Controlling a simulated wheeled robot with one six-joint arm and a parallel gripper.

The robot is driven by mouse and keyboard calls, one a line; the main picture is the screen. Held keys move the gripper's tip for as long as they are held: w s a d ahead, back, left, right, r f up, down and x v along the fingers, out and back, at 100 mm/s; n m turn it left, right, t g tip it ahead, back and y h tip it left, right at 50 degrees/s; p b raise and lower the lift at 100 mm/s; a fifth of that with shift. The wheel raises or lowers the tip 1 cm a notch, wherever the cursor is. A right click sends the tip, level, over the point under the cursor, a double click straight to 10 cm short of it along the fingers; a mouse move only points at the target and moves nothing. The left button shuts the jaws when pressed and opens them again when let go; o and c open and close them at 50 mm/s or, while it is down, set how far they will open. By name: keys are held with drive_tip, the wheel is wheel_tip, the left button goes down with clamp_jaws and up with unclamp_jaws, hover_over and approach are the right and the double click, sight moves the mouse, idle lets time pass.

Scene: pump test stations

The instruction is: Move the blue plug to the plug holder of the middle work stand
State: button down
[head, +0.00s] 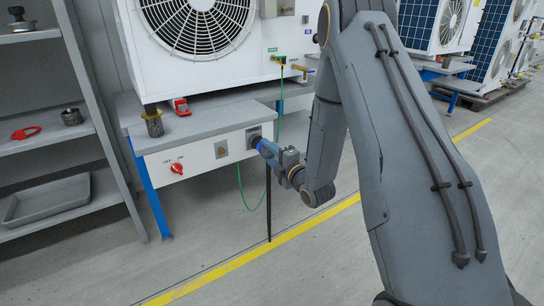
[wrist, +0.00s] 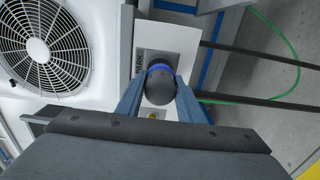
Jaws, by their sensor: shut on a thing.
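The blue plug (wrist: 158,84) is a dark round body with a blue ring, seen in the wrist view between the two fingers of my gripper (wrist: 160,92). The gripper is shut on it. In the head view my gripper (head: 266,148) holds the plug at the right end of the white front panel (head: 200,157) of a work stand. The plug lies against a grey socket plate (wrist: 180,64) with lettering beside it, partly hidden by the plug. I cannot tell whether the plug is fully seated or slightly apart.
The panel carries a red rotary switch (head: 177,168) and a small square fitting (head: 221,149). A white fan unit (head: 150,60) stands on the bench above. A green cable (head: 241,190) hangs behind. A grey shelf (head: 50,145) is at left. The floor in front is clear.

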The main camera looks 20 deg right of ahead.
sight(271, 154)
drive_tip(key=shift+b+x, duration=0.35)
drive_tip(key=shift+x, duration=0.85)
drive_tip(key=shift+w+a, duration=0.2)
drive_tip(key=shift+w, duration=0.25)
idle(2.0)
drive_tip(key=c, duration=1.1)
unclamp_jaws()
drive_tip(key=shift+s, duration=0.15)
drive_tip(key=p+v, duration=0.2)
drive_tip(key=v, duration=0.5)
drive_tip(key=shift+s+d, duration=0.15)
drive_tip(key=shift+s, duration=0.1)
